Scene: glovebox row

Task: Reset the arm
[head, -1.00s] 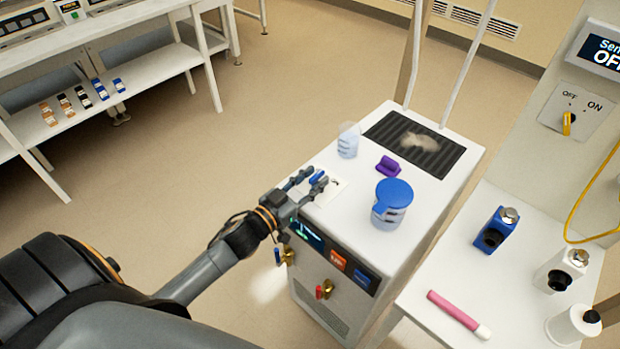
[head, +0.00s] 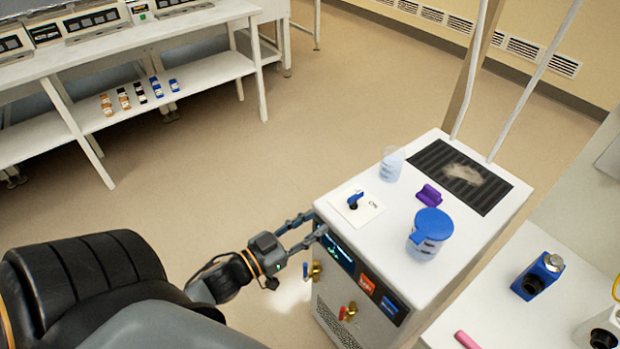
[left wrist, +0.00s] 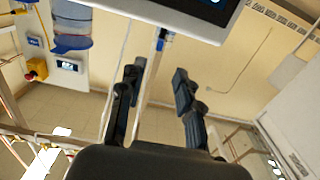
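My left gripper (head: 300,228) is just off the left front edge of the white cabinet (head: 330,212) in the head view. Its two fingers are spread apart with nothing between them. It also shows in the left wrist view (left wrist: 158,78), open and empty. A small blue knob (head: 354,200) stands on a white plate (head: 370,210) on the cabinet top, apart from the fingers. My right gripper is not in these views.
On the cabinet top are a blue-lidded jar (head: 430,236), a clear beaker (head: 391,165), a purple block (head: 429,194) and a dark grille (head: 460,176). Brass valves (head: 348,311) stick out of its front. A side table (head: 490,295) holds a blue device (head: 537,276). Open floor lies left.

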